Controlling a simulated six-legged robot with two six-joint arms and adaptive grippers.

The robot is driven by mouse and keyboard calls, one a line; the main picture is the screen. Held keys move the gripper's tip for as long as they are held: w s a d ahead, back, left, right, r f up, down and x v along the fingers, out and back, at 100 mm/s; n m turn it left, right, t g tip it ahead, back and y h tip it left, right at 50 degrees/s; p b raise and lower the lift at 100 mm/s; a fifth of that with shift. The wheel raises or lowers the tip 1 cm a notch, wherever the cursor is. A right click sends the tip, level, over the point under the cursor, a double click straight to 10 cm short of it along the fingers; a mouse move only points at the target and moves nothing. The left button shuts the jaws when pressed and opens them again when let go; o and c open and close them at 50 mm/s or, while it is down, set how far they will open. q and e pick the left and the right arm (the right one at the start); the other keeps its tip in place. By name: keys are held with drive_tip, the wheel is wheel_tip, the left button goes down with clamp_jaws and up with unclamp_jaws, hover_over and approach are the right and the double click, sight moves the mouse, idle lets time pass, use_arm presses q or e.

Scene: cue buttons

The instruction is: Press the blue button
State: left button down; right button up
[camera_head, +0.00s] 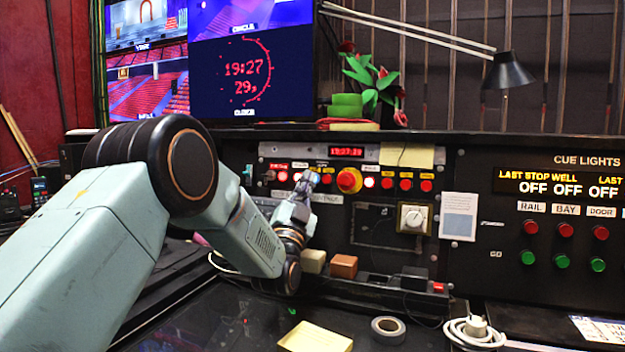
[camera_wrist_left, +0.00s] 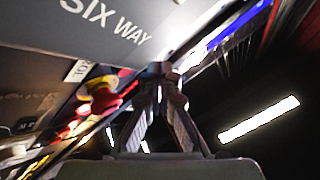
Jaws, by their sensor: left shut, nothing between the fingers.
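My left gripper (camera_head: 308,182) is at the button panel (camera_head: 335,210), its fingertips close to the panel's upper row. It also shows in the left wrist view (camera_wrist_left: 160,72), with the two fingers meeting at their tips and nothing held. A small bluish patch shows at the fingertips in the head view; I cannot tell whether it is the blue button or part of the gripper. No blue button can be made out clearly, and the fingers hide part of the row. My right gripper is not in view.
A red knob on a yellow base (camera_head: 349,180) is just right of the gripper, with red buttons (camera_head: 406,184) beyond it. The cue lights panel (camera_head: 560,200) has red and green buttons. A tape roll (camera_head: 388,329) and white cable (camera_head: 474,332) lie on the desk.

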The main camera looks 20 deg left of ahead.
use_arm(q)
drive_tip(key=shift+w, duration=0.2)
drive_tip(key=shift+w+f, duration=0.1)
drive_tip(key=shift+w, duration=0.2)
drive_tip(key=shift+w+b, duration=0.35)
idle(0.7)
drive_tip(key=shift+s, duration=0.85)
drive_tip(key=shift+s+d+r+p, duration=0.15)
drive_tip(key=shift+s+p, duration=0.15)
drive_tip(key=shift+s, duration=0.5)
drive_tip(key=shift+s+a+r+p, duration=0.15)
drive_tip(key=shift+s+p, duration=0.1)
drive_tip(key=shift+s, duration=0.6)
drive_tip(key=shift+s+d+r+p, duration=0.15)
drive_tip(key=shift+s+p, duration=0.15)
drive_tip(key=shift+s, duration=0.5)
